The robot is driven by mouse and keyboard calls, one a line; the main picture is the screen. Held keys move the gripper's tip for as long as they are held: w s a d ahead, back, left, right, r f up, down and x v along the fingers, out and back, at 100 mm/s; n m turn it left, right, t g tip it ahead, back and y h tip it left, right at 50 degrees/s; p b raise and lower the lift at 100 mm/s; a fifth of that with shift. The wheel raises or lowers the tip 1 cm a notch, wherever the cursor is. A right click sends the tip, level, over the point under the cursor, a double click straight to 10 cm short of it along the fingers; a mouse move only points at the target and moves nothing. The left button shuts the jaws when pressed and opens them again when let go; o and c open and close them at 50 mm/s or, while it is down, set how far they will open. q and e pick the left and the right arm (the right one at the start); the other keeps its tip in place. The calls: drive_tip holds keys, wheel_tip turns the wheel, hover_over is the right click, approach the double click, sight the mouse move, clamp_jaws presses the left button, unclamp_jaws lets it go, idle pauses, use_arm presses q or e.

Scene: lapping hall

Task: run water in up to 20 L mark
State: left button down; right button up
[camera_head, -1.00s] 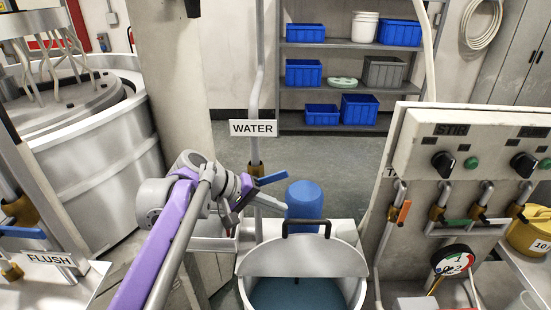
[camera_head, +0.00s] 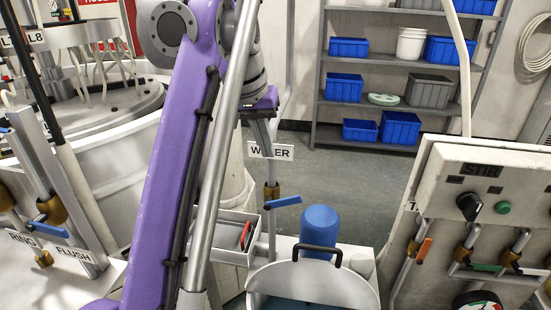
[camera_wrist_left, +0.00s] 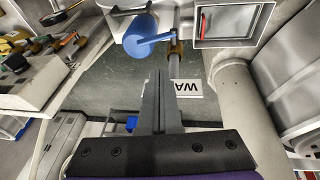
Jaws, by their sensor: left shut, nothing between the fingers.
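The water valve (camera_head: 271,192) is a brass body on a grey pipe below the WATER label (camera_head: 284,152). Its blue lever (camera_head: 285,202) points right, roughly across the pipe. The left wrist view also shows the lever (camera_wrist_left: 155,41) and brass body (camera_wrist_left: 177,50). My left gripper (camera_head: 267,150) is shut and empty, above the valve and apart from the lever; its fingers (camera_wrist_left: 161,78) partly cover the label. The pale tank (camera_head: 320,285) stands below right, its half lid with a black handle (camera_head: 318,250). Bluish liquid shows at the frame's bottom; no 20 L mark is legible. My right gripper is out of view.
A blue canister (camera_head: 319,226) stands behind the tank. A grey tray (camera_head: 228,254) holding a red item sits left of the pipe. A STIR control panel (camera_head: 490,190) with more valves is at right. Shelves with blue bins stand at the back.

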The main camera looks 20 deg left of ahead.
use_arm(q)
drive_tip(key=b, duration=0.3)
approach(293, 199)
wheel_tip(293, 199, down, 5)
drive_tip(key=w+a, duration=0.2)
drive_tip(key=shift+w+d+f, duration=0.15)
drive_tip(key=shift+d+f, duration=0.1)
drive_tip(key=shift+f, duration=0.25)
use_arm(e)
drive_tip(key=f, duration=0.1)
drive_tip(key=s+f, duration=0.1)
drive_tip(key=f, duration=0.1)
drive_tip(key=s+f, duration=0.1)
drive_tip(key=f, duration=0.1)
use_arm(q)
drive_tip(key=shift+d, duration=0.1)
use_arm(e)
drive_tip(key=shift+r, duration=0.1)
